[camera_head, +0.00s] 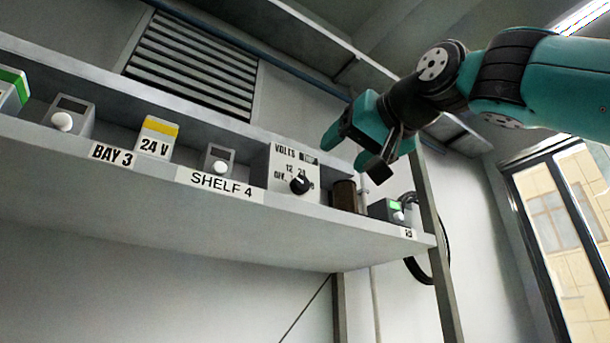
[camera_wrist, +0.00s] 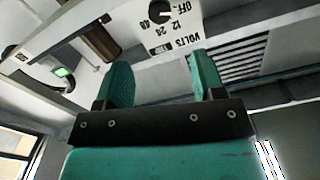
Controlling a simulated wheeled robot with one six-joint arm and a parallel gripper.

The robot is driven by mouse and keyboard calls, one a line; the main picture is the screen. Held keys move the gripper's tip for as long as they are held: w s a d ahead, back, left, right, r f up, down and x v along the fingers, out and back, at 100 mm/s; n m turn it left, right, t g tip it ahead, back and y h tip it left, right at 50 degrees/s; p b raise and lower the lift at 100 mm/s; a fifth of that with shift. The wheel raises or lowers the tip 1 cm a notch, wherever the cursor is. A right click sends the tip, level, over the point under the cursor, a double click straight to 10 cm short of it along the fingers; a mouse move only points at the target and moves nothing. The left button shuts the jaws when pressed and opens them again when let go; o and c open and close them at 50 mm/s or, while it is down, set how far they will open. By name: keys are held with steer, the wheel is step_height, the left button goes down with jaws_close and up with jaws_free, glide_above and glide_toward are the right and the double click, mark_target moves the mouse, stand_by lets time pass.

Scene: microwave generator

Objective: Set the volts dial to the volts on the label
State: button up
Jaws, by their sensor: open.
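The volts box (camera_head: 284,172) stands on the shelf, with a black dial (camera_head: 299,185) on its front below the word VOLTS. The printed marks around the dial include OFF, 12 and 24; the dial's exact setting is too small to tell. The label (camera_head: 157,140) left of the box reads 24 V. My gripper (camera_head: 345,150) is open and empty, up and right of the dial, apart from it; it also shows in the wrist view (camera_wrist: 162,75).
Grey boxes with white knobs (camera_head: 62,121) (camera_head: 219,168) stand left of the volts box. A brown cylinder (camera_head: 345,196) and a box with a green light (camera_head: 395,206) stand to its right. The shelf edge (camera_head: 330,228) and a post (camera_head: 436,240) are near. Space before the shelf is clear.

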mark_target(304, 182)
steer(key=p+x, duration=0.5)
steer(key=x, duration=0.6)
steer(key=shift+w+a+r, duration=0.15)
steer(key=shift+w+a, duration=0.35)
steer(key=shift+w, duration=0.1)
steer(key=shift+c, duration=0.3)
steer(key=c, duration=0.9)
